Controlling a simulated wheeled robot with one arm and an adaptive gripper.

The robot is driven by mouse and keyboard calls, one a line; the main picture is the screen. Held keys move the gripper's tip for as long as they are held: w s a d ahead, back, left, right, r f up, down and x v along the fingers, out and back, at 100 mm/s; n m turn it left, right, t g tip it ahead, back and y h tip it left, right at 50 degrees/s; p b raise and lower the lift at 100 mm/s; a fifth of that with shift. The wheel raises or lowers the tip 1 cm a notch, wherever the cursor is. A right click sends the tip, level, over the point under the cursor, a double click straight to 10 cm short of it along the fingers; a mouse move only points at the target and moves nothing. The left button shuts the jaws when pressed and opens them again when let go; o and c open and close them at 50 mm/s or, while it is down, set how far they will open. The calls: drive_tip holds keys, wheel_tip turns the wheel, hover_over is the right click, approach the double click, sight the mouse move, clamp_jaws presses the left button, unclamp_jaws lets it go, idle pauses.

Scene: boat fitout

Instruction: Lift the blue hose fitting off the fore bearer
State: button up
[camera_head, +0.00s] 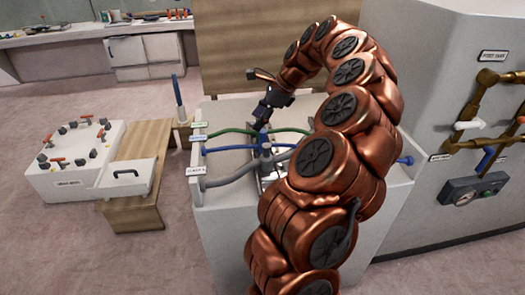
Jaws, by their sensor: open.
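My gripper (261,116), dark and small in the head view, points down over the open white box (235,215). It is open, its fingertips close above a blue-grey upright piece (265,143) in the middle of the hoses; I cannot tell whether they touch it. This piece may be the blue hose fitting. A blue hose (228,149) runs to it from the box's left wall. Another blue fitting (405,160) sticks out at the box's right end. I cannot make out which part is the fore bearer; my arm hides much of the box.
A green hose (232,131) and a grey hose (225,181) cross the box beside the blue one. At left are a wooden bench (148,143), a valve panel (72,150) and an upright blue rod (179,98). A grey cabinet with pipes (435,110) stands at right. Floor is clear at front left.

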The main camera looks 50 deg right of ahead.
sight(265, 131)
drive_tip(key=s+d+f+m, duration=0.2)
drive_tip(key=d+f+m, duration=0.1)
drive_tip(key=d, duration=0.3)
drive_tip(key=shift+w+r+p+x, duration=0.15)
drive_tip(key=shift+p+x, duration=0.1)
drive_tip(key=shift+x, duration=1)
drive_tip(key=shift+w+p+x, duration=0.15)
drive_tip(key=shift+p+x, duration=0.1)
drive_tip(key=shift+x, duration=1.05)
drive_tip(key=shift+w+r+p+x, duration=0.1)
drive_tip(key=shift+p+x, duration=0.15)
drive_tip(key=shift+x, duration=1)
drive_tip(key=shift+t+h, duration=0.3)
clamp_jaws()
